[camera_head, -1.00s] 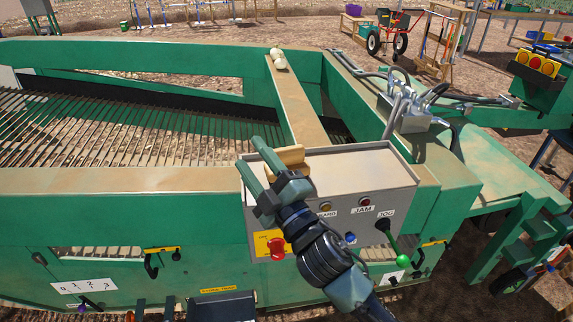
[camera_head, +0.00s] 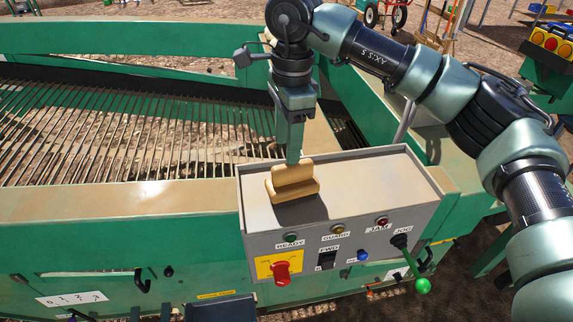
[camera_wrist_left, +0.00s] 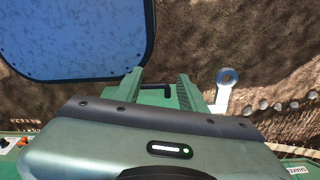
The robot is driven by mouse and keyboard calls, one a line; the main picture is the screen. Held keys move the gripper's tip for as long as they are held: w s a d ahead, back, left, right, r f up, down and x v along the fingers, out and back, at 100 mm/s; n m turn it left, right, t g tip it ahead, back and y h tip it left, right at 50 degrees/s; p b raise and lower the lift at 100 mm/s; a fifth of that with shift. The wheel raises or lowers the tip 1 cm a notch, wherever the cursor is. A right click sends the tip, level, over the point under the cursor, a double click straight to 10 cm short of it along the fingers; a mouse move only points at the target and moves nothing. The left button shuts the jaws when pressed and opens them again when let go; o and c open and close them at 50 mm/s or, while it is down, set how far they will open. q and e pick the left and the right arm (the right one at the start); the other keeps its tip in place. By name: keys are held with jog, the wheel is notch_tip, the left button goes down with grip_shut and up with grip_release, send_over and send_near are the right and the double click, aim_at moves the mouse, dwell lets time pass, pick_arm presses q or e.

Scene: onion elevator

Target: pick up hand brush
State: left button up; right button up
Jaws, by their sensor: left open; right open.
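The hand brush, a tan wooden block with a raised grip (camera_head: 292,183), lies on the top left part of the grey control box (camera_head: 375,172). My right gripper (camera_head: 293,157) points down from above, just behind or at the brush's upper edge. Its fingers are seen nearly edge-on, and I cannot tell whether they touch the brush or straddle it. The brush's bristles are not visible. My left gripper (camera_wrist_left: 160,90) shows in the left wrist view, open with nothing between its fingers; it is outside the head view.
The control box front carries a red knob (camera_head: 282,273), labelled buttons and a green-tipped lever (camera_head: 422,286). The green machine frame with a slatted bed (camera_head: 120,130) lies behind. A blue panel (camera_wrist_left: 75,35) is near my left gripper, above brown soil.

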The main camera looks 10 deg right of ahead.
aim_at(292, 168)
jog(key=shift+s+d+f+h+p, duration=0.15)
jog(key=shift+s+d+f+p, duration=0.2)
jog(key=shift+f+p, duration=0.25)
jog(key=shift+s+d+f+h+p, duration=0.2)
jog(key=shift+s+f+p, duration=0.25)
jog(key=shift+p, duration=0.15)
jog(key=f, duration=0.1)
jog(key=f+p, duration=0.1)
jog(key=f, duration=0.1)
jog(key=shift+w+a, duration=0.1)
jog(key=shift+w, duration=0.1)
jog(key=shift+f+p, duration=0.3)
jog(key=shift+f, duration=0.3)
jog(key=c, duration=0.9)
grip_shut()
pick_arm(q)
jog(key=s+r, duration=0.1)
jog(key=r, duration=0.1)
jog(key=s+r, duration=0.2)
jog(key=shift+a, duration=0.1)
